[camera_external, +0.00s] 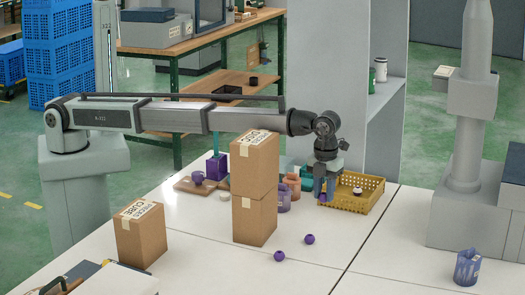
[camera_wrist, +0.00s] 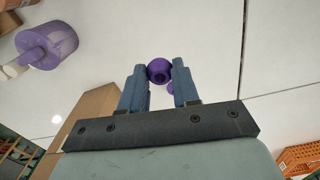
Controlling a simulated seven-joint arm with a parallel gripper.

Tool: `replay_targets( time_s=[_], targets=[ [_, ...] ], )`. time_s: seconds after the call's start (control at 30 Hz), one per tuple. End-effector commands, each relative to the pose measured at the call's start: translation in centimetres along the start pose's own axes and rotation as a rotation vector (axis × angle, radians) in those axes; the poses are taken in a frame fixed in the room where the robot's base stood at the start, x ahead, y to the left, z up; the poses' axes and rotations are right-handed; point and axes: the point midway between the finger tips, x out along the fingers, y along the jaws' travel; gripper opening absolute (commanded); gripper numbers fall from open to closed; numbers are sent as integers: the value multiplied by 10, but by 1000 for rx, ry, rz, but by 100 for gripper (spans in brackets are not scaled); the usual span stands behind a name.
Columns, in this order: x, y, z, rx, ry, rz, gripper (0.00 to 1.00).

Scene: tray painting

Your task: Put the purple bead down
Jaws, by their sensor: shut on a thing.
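My gripper (camera_external: 324,194) hangs pointing down beside the yellow crate, above the white table. In the wrist view my gripper (camera_wrist: 159,77) has its two blue fingers closed on a round purple bead (camera_wrist: 159,70), which has a dark hole facing the camera. In the external view two purple beads lie apart on the table, one nearer the front (camera_external: 279,256) and one further right (camera_external: 309,239). The held bead is small and hard to make out there.
Stacked cardboard boxes (camera_external: 254,190) stand left of my gripper. A yellow crate (camera_external: 350,202) is beside it at the right. Purple (camera_external: 284,201) and orange containers stand behind the boxes. The front middle table is mostly clear.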

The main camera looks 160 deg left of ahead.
Motion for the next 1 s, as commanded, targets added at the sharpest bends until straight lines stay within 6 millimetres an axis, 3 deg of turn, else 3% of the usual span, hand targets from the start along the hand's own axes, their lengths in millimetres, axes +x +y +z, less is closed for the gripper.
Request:
replay_targets(
  time_s=[0.17,0.27,0.5,0.7,0.8,1.0],
  targets=[
    [-11,4,21,-23,0,1,2],
    [-13,10,52,-55,0,1,2],
    [-15,28,146,-156,0,-2,2],
    [-17,38,200,-205,-1,-2,2],
    [-19,36,214,-195,0,-1,2],
    [-16,34,212,-126,0,2,2]
  ],
)
